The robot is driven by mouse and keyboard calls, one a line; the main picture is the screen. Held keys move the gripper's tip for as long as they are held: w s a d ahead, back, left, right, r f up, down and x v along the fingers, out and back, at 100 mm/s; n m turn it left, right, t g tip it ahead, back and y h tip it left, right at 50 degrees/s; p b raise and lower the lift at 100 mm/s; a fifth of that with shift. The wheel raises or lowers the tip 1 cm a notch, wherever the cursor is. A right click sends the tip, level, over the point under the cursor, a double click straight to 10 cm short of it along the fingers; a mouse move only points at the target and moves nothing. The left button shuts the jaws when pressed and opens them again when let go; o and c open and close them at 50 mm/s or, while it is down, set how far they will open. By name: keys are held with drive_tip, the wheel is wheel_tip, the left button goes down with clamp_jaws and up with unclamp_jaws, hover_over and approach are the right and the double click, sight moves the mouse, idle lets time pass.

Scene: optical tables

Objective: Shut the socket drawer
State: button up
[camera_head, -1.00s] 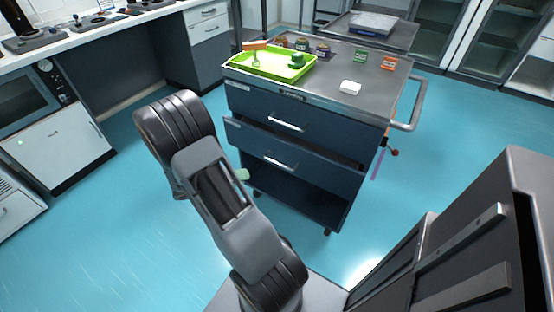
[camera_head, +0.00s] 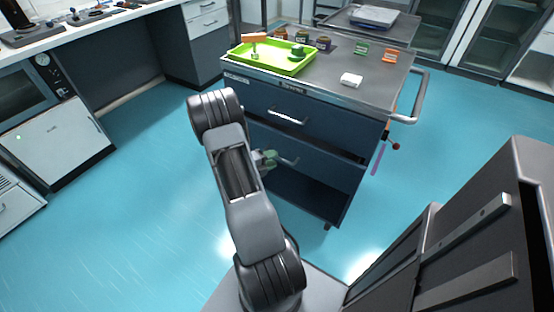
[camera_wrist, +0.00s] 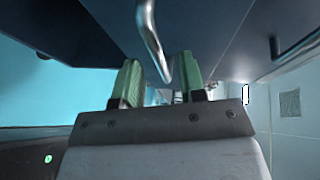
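The lower drawer (camera_head: 325,172) of the dark blue cart stands partly open, with a dark gap above its front edge. No readable label shows whether it is the socket drawer. My gripper (camera_head: 266,160) is at this drawer's front, partly hidden behind my arm, by the metal bar handle (camera_head: 289,162). In the wrist view, the green fingers of my gripper (camera_wrist: 160,80) are apart. The end of the curved handle (camera_wrist: 152,40) reaches down between them, with space on both sides, so they are not closed on it.
The upper drawer (camera_head: 330,128) looks shut. The cart top (camera_head: 375,78) carries a green tray (camera_head: 268,66), a white block (camera_head: 351,79), jars and small coloured holders. A push handle (camera_head: 421,95) sticks out at the cart's right. Open blue floor (camera_head: 140,200) lies to the left.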

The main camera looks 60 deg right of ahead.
drive_tip(key=shift+x, duration=1.45)
clamp_jaws()
